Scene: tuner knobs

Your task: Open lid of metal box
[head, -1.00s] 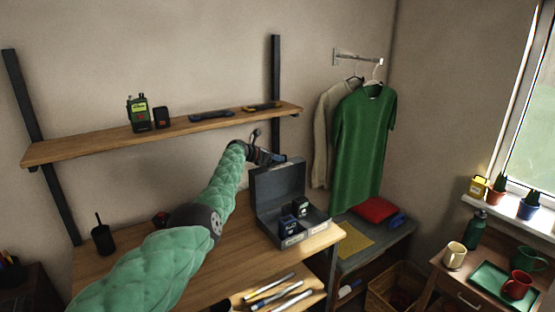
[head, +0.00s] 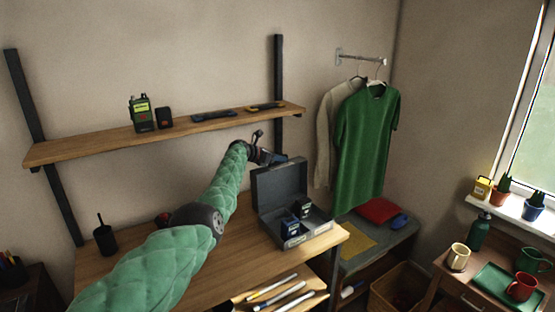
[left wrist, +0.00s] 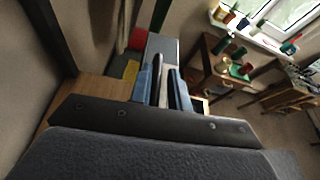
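The grey metal box (head: 308,232) stands on the right part of the wooden desk. Its lid (head: 278,188) is raised, roughly upright at the back, and two small dark items (head: 298,216) show inside. My left gripper (head: 274,159) is at the lid's top left edge, partly hidden behind it. In the left wrist view, the blue fingers (left wrist: 162,88) of that gripper stand apart. Thin dark and pale strips show between them; I cannot tell for certain whether one is the lid's edge or whether a finger touches it. My right gripper is out of view.
A wooden shelf (head: 175,129) with radios hangs above the desk (head: 230,242). Tools (head: 276,291) lie below the desk's front edge. Shirts (head: 366,135) hang at the right, above a grey bench (head: 375,237).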

